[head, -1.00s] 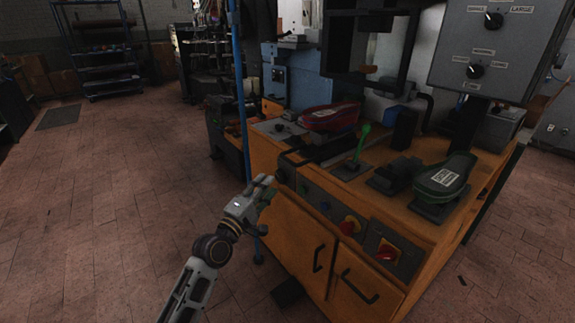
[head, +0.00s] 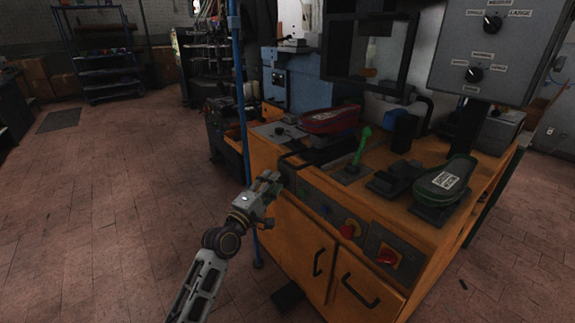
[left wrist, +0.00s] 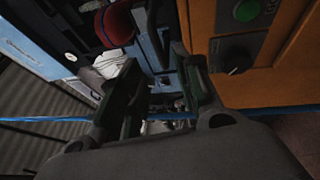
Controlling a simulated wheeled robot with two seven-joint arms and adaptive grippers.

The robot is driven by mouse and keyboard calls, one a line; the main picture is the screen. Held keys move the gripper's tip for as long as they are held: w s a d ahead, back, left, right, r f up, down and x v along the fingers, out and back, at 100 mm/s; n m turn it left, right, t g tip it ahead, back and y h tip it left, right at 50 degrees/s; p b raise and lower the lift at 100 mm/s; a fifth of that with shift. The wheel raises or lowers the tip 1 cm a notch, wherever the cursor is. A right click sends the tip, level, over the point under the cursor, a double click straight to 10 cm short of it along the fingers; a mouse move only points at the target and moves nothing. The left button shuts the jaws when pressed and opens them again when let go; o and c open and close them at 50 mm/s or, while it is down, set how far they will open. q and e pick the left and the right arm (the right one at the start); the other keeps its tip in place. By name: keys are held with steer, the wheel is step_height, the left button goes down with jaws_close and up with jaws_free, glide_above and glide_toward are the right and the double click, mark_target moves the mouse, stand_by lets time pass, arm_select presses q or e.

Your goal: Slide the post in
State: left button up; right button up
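The orange press (head: 300,225) carries two padded posts. The red-topped one (head: 330,119) sits at the back left, and the green-topped one (head: 444,178) stands at the front right. In the left wrist view a red rounded pad (left wrist: 115,24) shows at the upper left, beyond the fingers. My left gripper (head: 272,180) is beside the press's front left corner, below and in front of the red-topped post. Its fingers (left wrist: 160,82) are apart with nothing seen between them. I cannot tell if it touches the press. My right gripper is not in view.
A green lever (head: 361,146) stands between the posts. Red knobs (head: 349,229) and a green button (left wrist: 246,11) are on the front panel. A blue upright pole (head: 243,110) is close to my left gripper. The floor at left is clear.

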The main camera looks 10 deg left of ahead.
mark_target(288, 164)
arm_select(q)
steer(key=shift+b+x, duration=0.8)
steer(key=shift+x, duration=4.4)
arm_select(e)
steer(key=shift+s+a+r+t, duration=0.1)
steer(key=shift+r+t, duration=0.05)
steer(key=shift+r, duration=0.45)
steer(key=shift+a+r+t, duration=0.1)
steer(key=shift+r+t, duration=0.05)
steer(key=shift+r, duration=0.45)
arm_select(q)
steer(key=shift+f, duration=0.1)
steer(key=c, duration=0.7)
jaws_close()
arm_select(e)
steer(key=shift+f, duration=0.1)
